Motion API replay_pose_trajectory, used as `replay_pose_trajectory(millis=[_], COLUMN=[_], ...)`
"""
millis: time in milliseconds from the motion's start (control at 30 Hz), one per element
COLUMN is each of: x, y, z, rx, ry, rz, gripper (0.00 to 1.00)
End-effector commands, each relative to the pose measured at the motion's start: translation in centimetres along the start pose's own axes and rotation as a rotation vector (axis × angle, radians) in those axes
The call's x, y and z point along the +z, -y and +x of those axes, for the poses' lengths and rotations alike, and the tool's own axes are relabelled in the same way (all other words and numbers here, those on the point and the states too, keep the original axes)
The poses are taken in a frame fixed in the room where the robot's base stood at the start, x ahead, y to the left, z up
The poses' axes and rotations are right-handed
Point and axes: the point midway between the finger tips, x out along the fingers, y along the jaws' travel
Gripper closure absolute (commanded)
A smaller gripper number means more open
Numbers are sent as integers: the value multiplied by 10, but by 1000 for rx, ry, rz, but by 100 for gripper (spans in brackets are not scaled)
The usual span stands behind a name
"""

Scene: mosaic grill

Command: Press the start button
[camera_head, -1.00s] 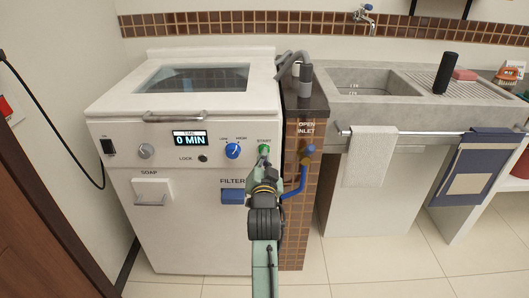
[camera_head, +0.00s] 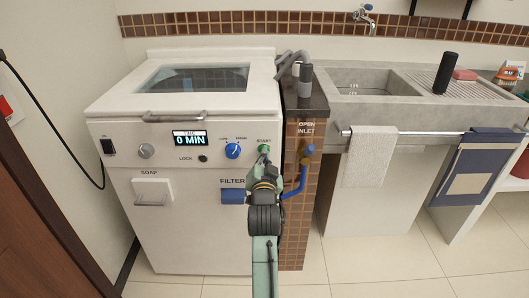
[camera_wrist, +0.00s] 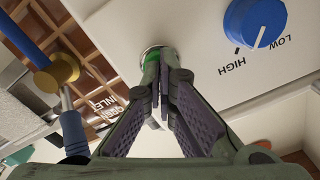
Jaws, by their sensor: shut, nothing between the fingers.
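The green start button (camera_head: 264,148) sits at the right of the white washing machine's front panel, under a START label. In the wrist view the button (camera_wrist: 151,57) shows as a green disc in a pale ring, partly hidden by my fingertips. My gripper (camera_head: 264,157) is shut and empty, just in front of and slightly below the button in the head view. In the wrist view my gripper's fingertips (camera_wrist: 163,68) overlap the button's edge. I cannot tell whether they touch it. The display (camera_head: 189,138) reads 0 MIN.
A blue HIGH/LOW knob (camera_head: 233,151) is left of the button. A blue inlet valve and pipe (camera_head: 304,175) run down the tiled side at the right. A blue filter cover (camera_head: 232,196) and a soap drawer (camera_head: 152,190) lie lower on the machine.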

Motion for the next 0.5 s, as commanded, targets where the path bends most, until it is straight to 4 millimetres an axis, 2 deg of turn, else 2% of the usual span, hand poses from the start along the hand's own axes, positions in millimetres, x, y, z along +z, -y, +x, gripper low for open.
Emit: replay_pose_trajectory(millis=[267, 500], x=[0, 0], y=[0, 0], z=[0, -18], rx=[0, 0], ry=[0, 1], rz=[0, 1], gripper=[100, 100])
